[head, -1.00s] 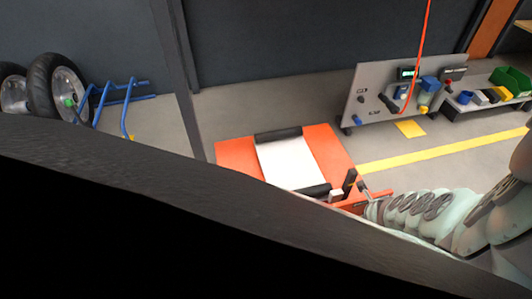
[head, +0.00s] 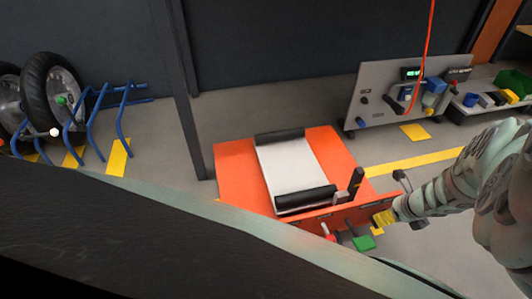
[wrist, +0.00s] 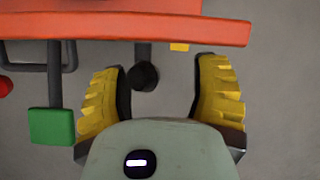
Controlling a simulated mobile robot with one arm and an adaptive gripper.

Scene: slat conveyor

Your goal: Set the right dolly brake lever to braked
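The orange dolly (head: 228,165) stands on the floor, with a white panel and black rollers on top. My gripper (head: 385,217) is at the right end of its front edge. In the wrist view its ribbed yellow fingers (wrist: 161,98) are open and apart. A dark lever with a round black knob (wrist: 143,76) sticks out from the orange edge (wrist: 120,28) between the fingers, nearer the left one, with no clear contact. In the head view the gripper hides this lever. I see no marking that tells its brake setting.
A green pedal (wrist: 51,126) on a dark stem is close beside the left finger; it also shows in the head view (head: 364,243). A red knob (head: 330,238) is farther left. A black upright post (head: 355,182) stands on the dolly. A grey panel (head: 378,85) stands behind.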

